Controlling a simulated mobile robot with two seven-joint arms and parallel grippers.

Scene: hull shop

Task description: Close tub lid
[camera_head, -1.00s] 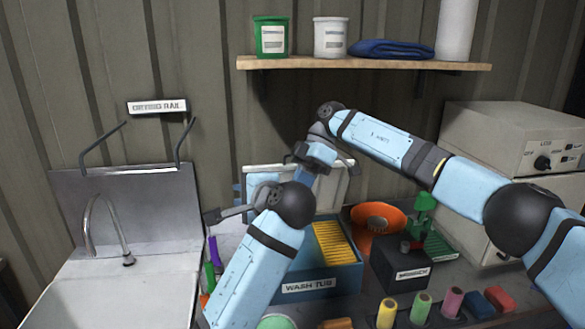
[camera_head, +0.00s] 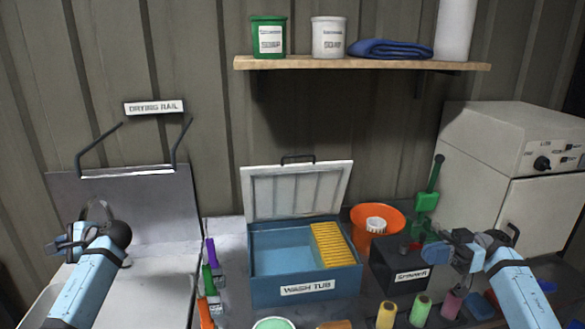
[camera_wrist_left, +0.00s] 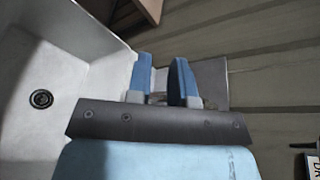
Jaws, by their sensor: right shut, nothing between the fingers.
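The blue wash tub (camera_head: 302,290) stands on the counter in the middle of the head view. Its white lid (camera_head: 297,190) is raised, leaning back from the tub's rear edge, with a dark handle (camera_head: 297,158) on top. A yellow ribbed piece (camera_head: 333,245) sits in the tub's right part; the left part looks empty. My right gripper (camera_head: 446,258) is shut and empty, right of the tub near the sprayer box. My left gripper (camera_head: 68,240) is over the sink at far left. In the left wrist view its two blue fingers (camera_wrist_left: 160,82) stand apart with nothing between them.
An orange bucket (camera_head: 368,240) and a dark sprayer box (camera_head: 395,275) stand right of the tub. Coloured-handled tools (camera_head: 209,278) lie on its left. Several coloured rolls (camera_head: 387,314) line the front. A shelf (camera_head: 360,64) hangs above. The sink (camera_head: 150,285) is at left.

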